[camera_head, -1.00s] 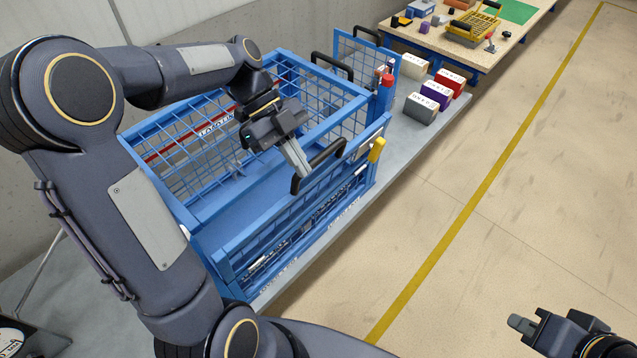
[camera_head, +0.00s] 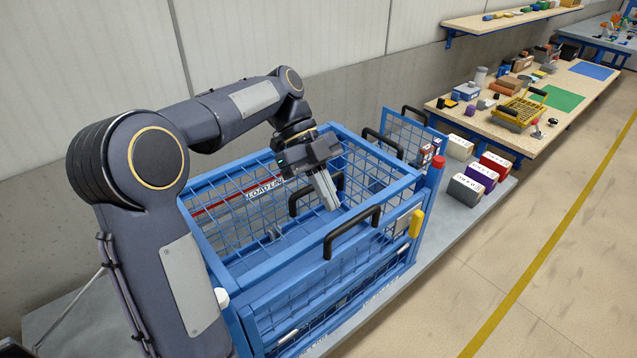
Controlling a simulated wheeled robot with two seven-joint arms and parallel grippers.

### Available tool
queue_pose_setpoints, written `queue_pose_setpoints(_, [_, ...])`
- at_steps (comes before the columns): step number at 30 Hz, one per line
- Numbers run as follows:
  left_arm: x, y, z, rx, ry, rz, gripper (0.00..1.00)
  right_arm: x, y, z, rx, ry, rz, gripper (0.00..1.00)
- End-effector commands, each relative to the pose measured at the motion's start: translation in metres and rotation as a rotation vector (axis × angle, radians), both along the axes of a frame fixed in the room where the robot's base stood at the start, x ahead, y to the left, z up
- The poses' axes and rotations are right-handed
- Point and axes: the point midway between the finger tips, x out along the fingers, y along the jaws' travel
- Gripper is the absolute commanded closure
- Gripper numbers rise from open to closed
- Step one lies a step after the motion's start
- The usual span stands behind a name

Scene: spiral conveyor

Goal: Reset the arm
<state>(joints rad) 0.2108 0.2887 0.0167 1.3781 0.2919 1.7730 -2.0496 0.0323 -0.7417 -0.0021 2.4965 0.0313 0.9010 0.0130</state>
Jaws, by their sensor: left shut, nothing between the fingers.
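My left arm comes in from the left and reaches over a blue wire-mesh cage cart (camera_head: 282,313). My left gripper (camera_head: 331,206) is over the cart's opening, its grey fingers together and pointing down, with nothing between them. A black handle (camera_head: 351,232) on the cart's near side is just below and right of the fingertips. I cannot tell whether the fingers are below the cart's rim. My right gripper is not in view.
Boxes in cream, red, purple and grey (camera_head: 465,191) stand on the grey platform (camera_head: 458,227) right of the cart. A wooden workbench (camera_head: 519,139) with a yellow basket (camera_head: 517,113) stands behind them. Open floor (camera_head: 545,260) lies at the right.

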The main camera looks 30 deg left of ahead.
Motion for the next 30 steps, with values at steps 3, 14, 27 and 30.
queue_pose_setpoints(3, [0.005,0.013,0.011,0.001,-0.003,0.002,1.00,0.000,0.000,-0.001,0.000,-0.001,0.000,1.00])
queue_pose_setpoints(14, [0.006,0.022,0.019,0.006,0.004,0.011,1.00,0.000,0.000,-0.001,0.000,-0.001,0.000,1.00])
queue_pose_setpoints(27, [-0.104,-0.015,-0.008,0.249,0.278,1.032,1.00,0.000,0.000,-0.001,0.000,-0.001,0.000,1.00])
queue_pose_setpoints(30, [-0.132,-0.024,-0.030,0.215,0.351,1.329,1.00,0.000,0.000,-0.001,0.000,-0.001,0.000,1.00])
